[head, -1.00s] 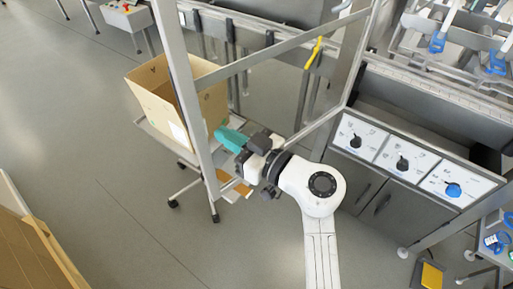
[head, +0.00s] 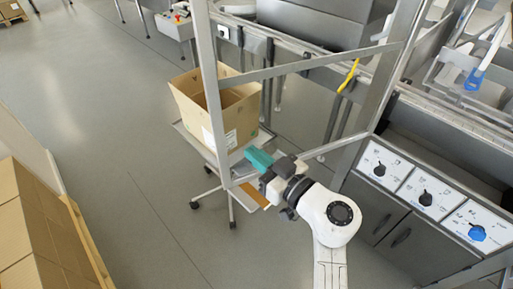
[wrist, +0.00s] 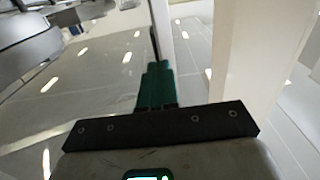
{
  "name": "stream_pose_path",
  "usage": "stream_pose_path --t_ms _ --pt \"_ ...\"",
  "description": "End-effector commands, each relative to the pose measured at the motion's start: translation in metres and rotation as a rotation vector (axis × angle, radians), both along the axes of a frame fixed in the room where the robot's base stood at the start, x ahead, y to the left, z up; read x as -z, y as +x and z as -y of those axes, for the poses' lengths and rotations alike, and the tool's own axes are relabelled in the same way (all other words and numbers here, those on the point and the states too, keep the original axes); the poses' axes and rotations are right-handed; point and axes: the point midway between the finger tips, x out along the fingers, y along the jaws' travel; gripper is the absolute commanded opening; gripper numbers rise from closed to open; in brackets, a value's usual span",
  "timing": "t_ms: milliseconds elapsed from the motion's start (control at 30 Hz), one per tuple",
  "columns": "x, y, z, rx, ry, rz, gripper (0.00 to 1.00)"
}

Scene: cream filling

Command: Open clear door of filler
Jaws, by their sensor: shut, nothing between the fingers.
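The filler's frame has a light metal upright (head: 214,100) on the left and another upright (head: 396,65) on the right, joined by a slanting bar (head: 310,63). The space between them looks see-through, so the clear door's panel and edges are hard to make out. A yellow handle (head: 349,76) shows within this frame; I cannot tell whether it is on the door. My gripper (head: 259,160), with teal fingers, is shut and empty, low and just right of the left upright in the picture. In the wrist view the shut fingers (wrist: 155,86) point towards a thin upright edge, with a broad pale post (wrist: 262,55) at right.
An open cardboard box (head: 238,112) sits on a wheeled cart behind the left upright. A control panel with knobs (head: 425,198) stands at right, above grey cabinets. Stacked cartons (head: 35,235) are at lower left. The floor (head: 110,130) between is clear.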

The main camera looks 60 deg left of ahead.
Motion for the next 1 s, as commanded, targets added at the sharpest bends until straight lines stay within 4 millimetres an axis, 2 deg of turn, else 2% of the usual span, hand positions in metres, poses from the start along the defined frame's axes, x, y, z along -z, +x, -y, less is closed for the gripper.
stream_pose_path --t_ms 533,700,1000 --pt "0.001 -0.009 0.086 0.002 0.001 -0.001 0.00" --pt "0.001 -0.011 0.098 0.000 0.000 0.000 0.00" --pt "0.000 -0.011 0.099 -0.001 0.000 0.000 0.00"
